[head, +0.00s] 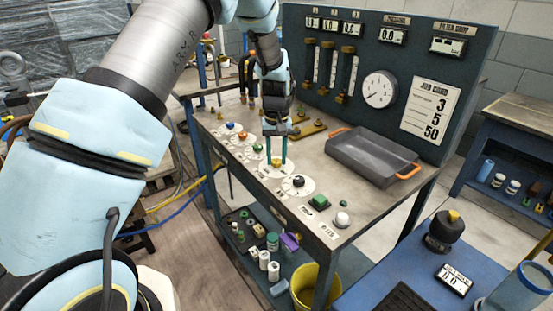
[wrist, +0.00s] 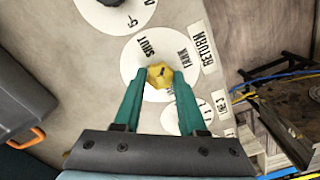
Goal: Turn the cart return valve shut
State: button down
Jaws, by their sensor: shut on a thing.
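The return valve is a yellow knob (wrist: 159,75) on a round white dial plate (wrist: 135,66) marked SHUT and TANK, beside a strip reading RETURN (wrist: 203,48). A short dark mark shows on top of the knob; which word it points at is unclear. My gripper (wrist: 160,78) comes down over the knob with its two green fingers on either side, shut on it. In the head view my gripper (head: 276,161) stands upright over the same dial plate (head: 263,171), and the fingers mostly hide the knob.
A black knob (head: 298,181), a green button (head: 318,202) and a white button (head: 342,219) sit nearer along the bench edge. Green (head: 257,148), orange (head: 243,136) and blue (head: 230,125) knobs sit farther back. A grey tray (head: 372,155) lies right, before the gauge panel (head: 430,70).

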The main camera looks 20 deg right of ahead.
aim_at(276, 160)
jog(key=n, duration=0.4)
jog(key=shift+n, duration=2.2)
jog(key=shift+c, duration=2.3)
grip_release()
notch_tip(276, 160, up, 11)
jog(key=b, duration=0.2)
jog(key=shift+b, duration=0.3)
jog(key=shift+f, duration=0.1)
